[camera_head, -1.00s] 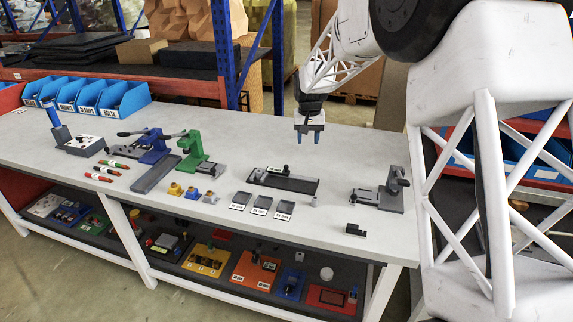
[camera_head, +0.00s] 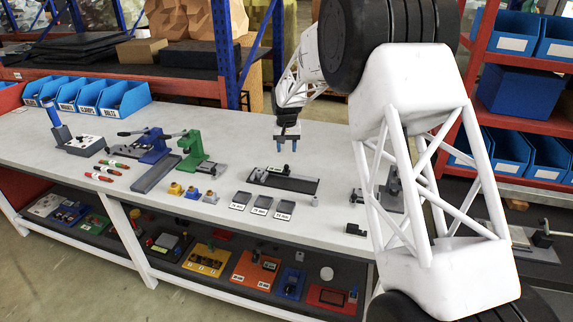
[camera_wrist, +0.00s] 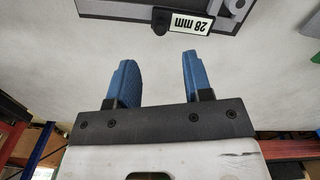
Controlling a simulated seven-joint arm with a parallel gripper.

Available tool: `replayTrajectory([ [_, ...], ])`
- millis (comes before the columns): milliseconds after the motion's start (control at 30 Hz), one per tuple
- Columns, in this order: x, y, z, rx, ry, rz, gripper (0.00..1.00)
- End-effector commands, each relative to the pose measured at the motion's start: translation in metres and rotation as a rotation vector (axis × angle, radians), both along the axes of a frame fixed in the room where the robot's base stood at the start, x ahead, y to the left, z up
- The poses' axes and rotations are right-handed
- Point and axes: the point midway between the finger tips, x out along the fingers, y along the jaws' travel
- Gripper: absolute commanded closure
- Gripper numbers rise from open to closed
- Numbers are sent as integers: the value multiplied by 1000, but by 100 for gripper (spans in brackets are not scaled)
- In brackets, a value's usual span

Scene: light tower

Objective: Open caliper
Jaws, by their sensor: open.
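The caliper appears to be the long dark fixture (camera_head: 283,181) with grey parts on top, lying on the workbench in the head view. In the wrist view part of its dark base (camera_wrist: 120,12) shows at the top edge, with a white "28 mm" label (camera_wrist: 185,22) and a grey part beside it; the rest is cut off. My gripper (camera_head: 287,148) has two blue fingers pointing down, above and behind the fixture and apart from it. In the wrist view my gripper (camera_wrist: 160,62) is open, with nothing between the fingers.
The workbench (camera_head: 330,150) has clear room behind the fixture. Three small dark trays (camera_head: 262,204) lie in front of it. A green press (camera_head: 193,150) stands to the left. A grey device (camera_head: 389,190) at right is partly hidden by my arm.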

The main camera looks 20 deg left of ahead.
Motion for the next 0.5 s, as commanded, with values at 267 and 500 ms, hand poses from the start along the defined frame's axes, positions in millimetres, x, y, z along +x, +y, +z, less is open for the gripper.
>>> replayTrajectory([
  [267,0,0,-17,0,1,0,54],
  [500,0,0,-45,0,1,0,54],
])
